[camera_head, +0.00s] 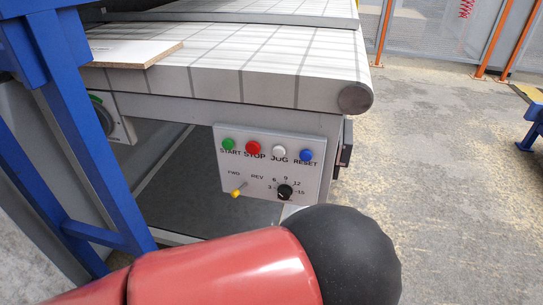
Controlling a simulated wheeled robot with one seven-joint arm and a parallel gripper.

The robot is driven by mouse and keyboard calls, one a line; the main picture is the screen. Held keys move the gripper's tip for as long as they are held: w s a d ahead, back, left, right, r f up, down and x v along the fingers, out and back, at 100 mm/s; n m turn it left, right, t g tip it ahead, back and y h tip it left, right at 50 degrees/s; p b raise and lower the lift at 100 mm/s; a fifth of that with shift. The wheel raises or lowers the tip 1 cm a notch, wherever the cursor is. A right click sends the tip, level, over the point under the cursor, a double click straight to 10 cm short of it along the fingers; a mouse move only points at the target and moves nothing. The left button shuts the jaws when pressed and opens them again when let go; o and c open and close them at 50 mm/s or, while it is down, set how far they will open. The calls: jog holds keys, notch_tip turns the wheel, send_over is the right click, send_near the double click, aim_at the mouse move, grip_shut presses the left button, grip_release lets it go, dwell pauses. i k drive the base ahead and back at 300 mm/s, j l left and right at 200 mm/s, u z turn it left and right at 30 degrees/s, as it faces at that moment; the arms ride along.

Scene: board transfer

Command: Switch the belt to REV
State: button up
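The control panel (268,170) is a light grey plate on the side of the belt conveyor's frame. A small yellow lever switch (237,192) sits low on its left, under the labels FWD and REV. The lever is tilted, but I cannot tell for sure which label it is set to. The conveyor belt (225,75) is white with grey grid lines and runs above the panel. My red arm link with a black rounded end (340,255) fills the bottom foreground, below the panel. My gripper is not in view.
Green, red, white and blue buttons (252,148) and a black dial (285,192) share the panel. A board (130,52) lies on the belt at left. Blue frame posts (85,130) stand at left. Open concrete floor (450,160) lies to the right, before a fence.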

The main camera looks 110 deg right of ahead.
aim_at(236, 192)
jog(key=z, duration=4.15)
